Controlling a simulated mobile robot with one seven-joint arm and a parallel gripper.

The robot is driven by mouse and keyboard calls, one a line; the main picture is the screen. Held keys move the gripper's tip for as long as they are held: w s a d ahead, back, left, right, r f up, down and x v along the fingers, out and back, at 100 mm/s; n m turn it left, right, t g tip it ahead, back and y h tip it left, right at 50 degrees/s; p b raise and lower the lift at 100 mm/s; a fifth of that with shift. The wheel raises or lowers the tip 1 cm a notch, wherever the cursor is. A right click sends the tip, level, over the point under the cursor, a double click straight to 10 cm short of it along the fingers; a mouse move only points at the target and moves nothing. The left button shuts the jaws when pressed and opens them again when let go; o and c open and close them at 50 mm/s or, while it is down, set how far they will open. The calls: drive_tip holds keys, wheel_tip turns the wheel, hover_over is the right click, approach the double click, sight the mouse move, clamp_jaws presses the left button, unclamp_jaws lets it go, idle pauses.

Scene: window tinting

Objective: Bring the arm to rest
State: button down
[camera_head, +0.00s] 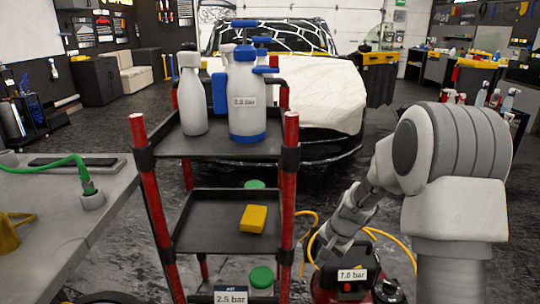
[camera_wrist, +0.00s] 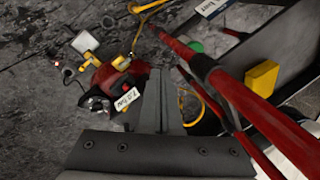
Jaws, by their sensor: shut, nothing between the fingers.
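My arm shows at the right of the head view, bent, with its forearm reaching down and left. My gripper (camera_head: 322,258) points downward beside the red-posted cart, above the red compressor (camera_head: 345,290) labelled 7.0 bar. In the wrist view my gripper (camera_wrist: 160,75) shows its two fingers together and empty. The compressor (camera_wrist: 122,85) lies beyond the fingertips there, on the floor. A red cart post (camera_wrist: 240,95) runs close by on the right of the fingers.
The cart (camera_head: 215,146) holds a white bottle (camera_head: 193,95), a blue-white pressure sprayer (camera_head: 246,100) and a yellow block (camera_head: 253,218). A workbench (camera_head: 100,215) with a green hose (camera_head: 45,162) stands left. A yellow hose (camera_head: 395,240) loops near my gripper. A covered car (camera_head: 310,90) stands behind.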

drive_tip(key=s+a+r+n+t+h, duration=0.1)
drive_tip(key=s+r+n, duration=0.1)
drive_tip(key=s+r, duration=0.55)
drive_tip(key=s+r+n, duration=0.3)
drive_tip(key=s+r, duration=0.2)
drive_tip(key=r, duration=0.5)
drive_tip(key=s+d+r+n+t+h, duration=0.1)
drive_tip(key=s+r+n+t, duration=0.35)
drive_tip(key=s, duration=1.05)
wheel_tip(320, 180, up, 24)
drive_tip(key=m+g+p, duration=0.1)
drive_tip(key=g+p, duration=0.1)
drive_tip(key=p, duration=2)
drive_tip(key=shift+f, duration=0.2)
drive_tip(key=shift+a+g, duration=0.1)
drive_tip(key=shift+g, duration=0.15)
